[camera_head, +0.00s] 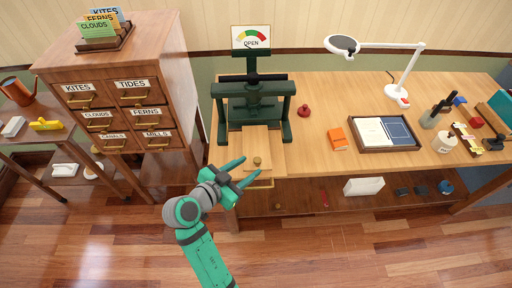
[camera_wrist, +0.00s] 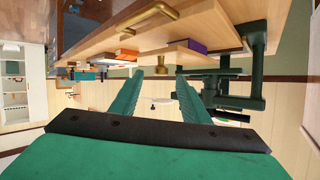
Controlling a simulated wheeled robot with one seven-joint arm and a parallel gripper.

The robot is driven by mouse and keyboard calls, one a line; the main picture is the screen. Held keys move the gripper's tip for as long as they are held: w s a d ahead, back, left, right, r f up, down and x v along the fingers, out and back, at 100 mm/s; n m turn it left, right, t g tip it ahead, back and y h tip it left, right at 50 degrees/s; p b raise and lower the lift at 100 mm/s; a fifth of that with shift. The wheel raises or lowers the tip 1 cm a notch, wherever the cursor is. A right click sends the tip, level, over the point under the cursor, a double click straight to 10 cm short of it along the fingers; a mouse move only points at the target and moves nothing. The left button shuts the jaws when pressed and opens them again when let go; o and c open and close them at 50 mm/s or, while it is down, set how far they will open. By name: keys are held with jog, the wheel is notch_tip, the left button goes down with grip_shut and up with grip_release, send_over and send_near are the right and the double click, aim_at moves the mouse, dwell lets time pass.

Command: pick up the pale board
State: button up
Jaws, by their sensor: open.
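The pale board (camera_head: 255,139) appears to be the light wooden piece lying flat on the bed of the dark green press (camera_head: 253,95), toward its front. A small brass knob (camera_head: 257,161) shows near its front edge. My gripper (camera_head: 248,170) is open and empty, just in front of the table edge, with its green fingers reaching toward the board's front end. In the wrist view, the two fingers of my gripper (camera_wrist: 167,78) are apart with nothing between them.
A brass drawer handle (camera_head: 262,183) sits below the table edge close to my gripper. On the table (camera_head: 315,95) are a red knob-like object (camera_head: 304,111), an orange book (camera_head: 337,139) and a tray (camera_head: 412,147). A drawer cabinet (camera_head: 120,60) stands at the left.

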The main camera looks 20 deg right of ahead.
aim_at(255, 161)
jog(key=shift+x, duration=3.25)
jog(key=shift+w, duration=0.1)
jog(key=shift+c, duration=0.7)
jog(key=shift+r, duration=0.1)
grip_shut()
